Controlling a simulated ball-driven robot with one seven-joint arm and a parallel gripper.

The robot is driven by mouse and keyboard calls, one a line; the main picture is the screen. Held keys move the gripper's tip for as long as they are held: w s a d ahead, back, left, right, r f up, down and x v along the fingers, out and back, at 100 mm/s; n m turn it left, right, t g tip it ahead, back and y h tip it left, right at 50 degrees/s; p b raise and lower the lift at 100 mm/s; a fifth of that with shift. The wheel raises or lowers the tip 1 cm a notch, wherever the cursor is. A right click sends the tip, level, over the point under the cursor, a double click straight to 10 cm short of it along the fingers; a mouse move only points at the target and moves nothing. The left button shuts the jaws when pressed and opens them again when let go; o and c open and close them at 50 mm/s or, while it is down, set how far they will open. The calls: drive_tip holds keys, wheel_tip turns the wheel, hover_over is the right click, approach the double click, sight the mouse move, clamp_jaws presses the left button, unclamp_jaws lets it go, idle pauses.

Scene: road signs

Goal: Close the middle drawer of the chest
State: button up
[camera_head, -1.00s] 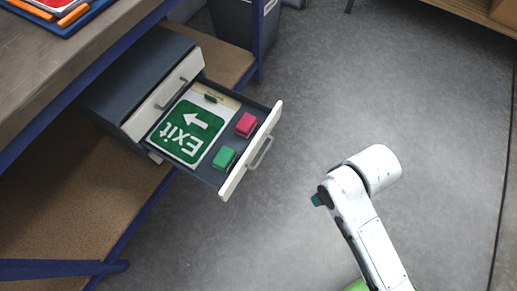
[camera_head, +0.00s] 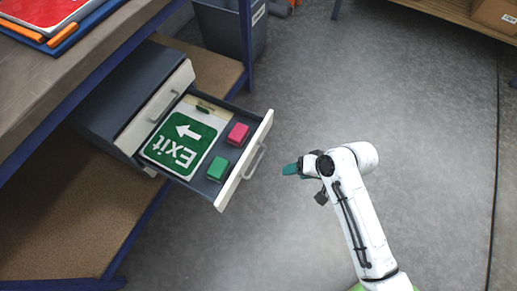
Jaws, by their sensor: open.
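The chest (camera_head: 113,92) is a dark grey box with cream drawer fronts, on the shelf under the workbench at the left. Its middle drawer (camera_head: 246,160) is pulled far out, with a grey handle (camera_head: 256,161) on its front. In it lie a green Exit sign (camera_head: 183,139), a pink block (camera_head: 238,134) and a green block (camera_head: 217,168). The drawer above it (camera_head: 156,108) looks shut. My gripper (camera_head: 290,169), with teal fingers, is a little right of the drawer front and appears apart from it. It is empty, and the gap between its fingers is hard to see.
The workbench (camera_head: 75,85) with blue frame stands over the chest, and a blue tray (camera_head: 62,36) with a red sign lies on it. A dark bin (camera_head: 226,35) stands behind. The grey floor (camera_head: 420,120) right of the drawer is clear.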

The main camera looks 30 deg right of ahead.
sight(252, 149)
drive_tip(key=w+m+t, duration=0.1)
drive_tip(key=w+d+m+t, duration=0.1)
drive_tip(key=w+m, duration=0.1)
drive_tip(key=w+d+m+t, duration=0.1)
drive_tip(key=w, duration=0.1)
drive_tip(key=shift+w+d+f+m+y, duration=0.1)
drive_tip(key=shift+w+f+m+y, duration=0.1)
drive_tip(key=shift+f+m+y, duration=0.15)
drive_tip(key=c, duration=0.5)
drive_tip(key=shift+w+f, duration=0.1)
drive_tip(key=shift+w, duration=0.15)
drive_tip(key=shift+c, duration=0.5)
drive_tip(key=b+x, duration=0.3)
drive_tip(key=x, duration=0.5)
drive_tip(key=shift+w+a+f, duration=0.2)
drive_tip(key=shift+a+f, duration=0.05)
drive_tip(key=shift+f, duration=0.05)
clamp_jaws()
drive_tip(key=shift+w+a+f+b, duration=0.15)
drive_tip(key=shift+w+a, duration=0.25)
drive_tip(key=shift+w, duration=0.25)
drive_tip(key=shift+w+a+r+b, duration=0.1)
drive_tip(key=shift+w+a+b, duration=0.2)
drive_tip(key=shift+w, duration=0.35)
drive_tip(key=shift+w+a+f+b, duration=0.1)
drive_tip(key=shift+w+a, duration=0.35)
drive_tip(key=shift+w, duration=0.2)
